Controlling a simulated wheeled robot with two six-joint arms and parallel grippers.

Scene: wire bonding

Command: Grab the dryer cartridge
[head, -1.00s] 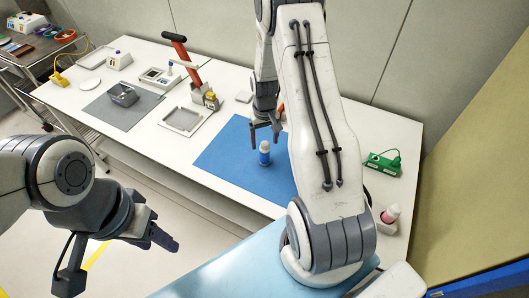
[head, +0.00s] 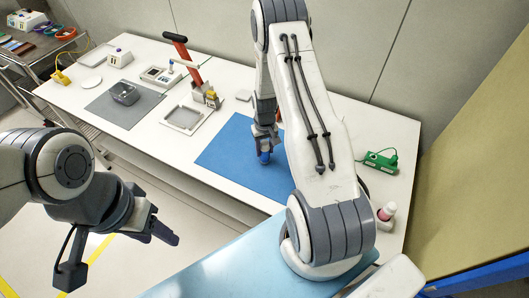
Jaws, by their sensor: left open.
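A small cylinder with a blue band, which I take to be the dryer cartridge (head: 264,158), stands on the blue mat (head: 226,150) in the head view. My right gripper (head: 265,147) has its fingers down at the cartridge and hides its upper part. Whether the fingers are closed on it or only around it cannot be told. My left gripper (head: 160,233) is open and empty, in front of the table at the lower left, far from the cartridge.
A grey tray (head: 183,119) and a red-handled tool (head: 183,55) stand left of the mat. A clear bin (head: 125,94) sits on a grey mat.

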